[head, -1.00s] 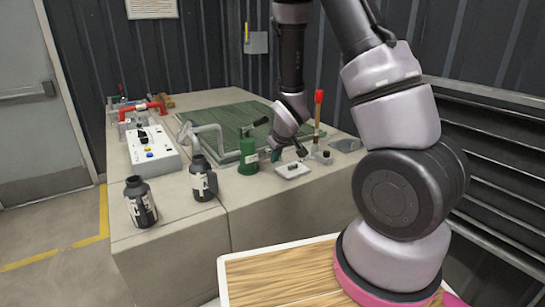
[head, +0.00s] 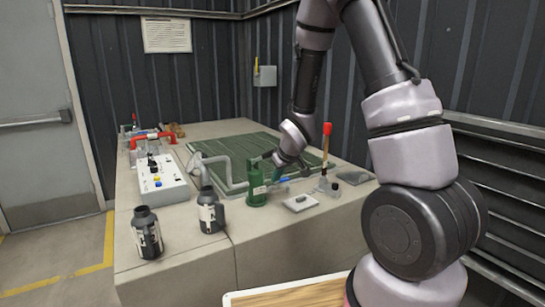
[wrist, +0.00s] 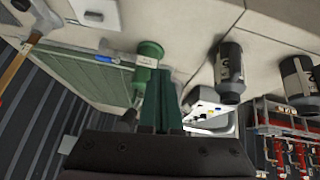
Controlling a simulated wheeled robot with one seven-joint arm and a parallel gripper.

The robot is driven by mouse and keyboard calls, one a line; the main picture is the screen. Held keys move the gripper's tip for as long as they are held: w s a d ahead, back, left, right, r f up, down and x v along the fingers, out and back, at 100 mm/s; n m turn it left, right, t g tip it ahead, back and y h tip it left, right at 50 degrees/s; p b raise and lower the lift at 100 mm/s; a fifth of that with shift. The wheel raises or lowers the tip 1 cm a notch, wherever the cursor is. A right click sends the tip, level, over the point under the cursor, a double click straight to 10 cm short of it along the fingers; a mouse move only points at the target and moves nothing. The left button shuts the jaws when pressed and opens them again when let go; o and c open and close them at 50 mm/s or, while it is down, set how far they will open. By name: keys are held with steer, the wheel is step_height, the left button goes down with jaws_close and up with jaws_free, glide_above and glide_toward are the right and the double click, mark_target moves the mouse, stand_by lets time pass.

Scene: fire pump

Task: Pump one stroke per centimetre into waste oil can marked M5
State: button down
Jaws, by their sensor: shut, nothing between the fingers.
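The green hand pump (head: 257,188) stands on the bench with a grey bent pipe (head: 224,172) on its left; it also shows in the wrist view (wrist: 148,58). Its short dark lever (head: 264,156) sits near the top. My gripper (head: 277,175) is shut and empty, just right of the pump; I cannot tell whether it touches it. The fingers (wrist: 168,105) show in the wrist view. Two dark cans with pale labels, a front one (head: 147,235) and a rear one (head: 210,212), stand left of the pump. Their markings are too small to read.
A white control box (head: 163,182) with knobs is at the bench's left. A white plate (head: 300,203) lies right of the pump. A green ribbed panel (head: 230,148) covers the bench behind.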

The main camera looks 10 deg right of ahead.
steer(key=w+r+t+y, duration=0.1)
steer(key=w+r, duration=0.5)
steer(key=r, duration=1.1)
steer(key=shift+w+r+n+t, duration=0.2)
steer(key=shift+n+t, duration=0.2)
steer(key=shift+t, duration=0.4)
steer(key=shift+f, duration=0.15)
glide_above(263, 156)
steer(key=s, duration=0.2)
step_height(263, 156, down, 7)
steer(key=shift+s+d+f, duration=0.15)
steer(key=shift+d+f, duration=0.2)
steer(key=shift+f, duration=0.25)
steer(key=shift+s+d+f, duration=0.15)
steer(key=shift+d+f, duration=0.15)
steer(key=shift+f, duration=0.3)
steer(key=shift+s+d+f, duration=0.15)
steer(key=shift+f, duration=0.2)
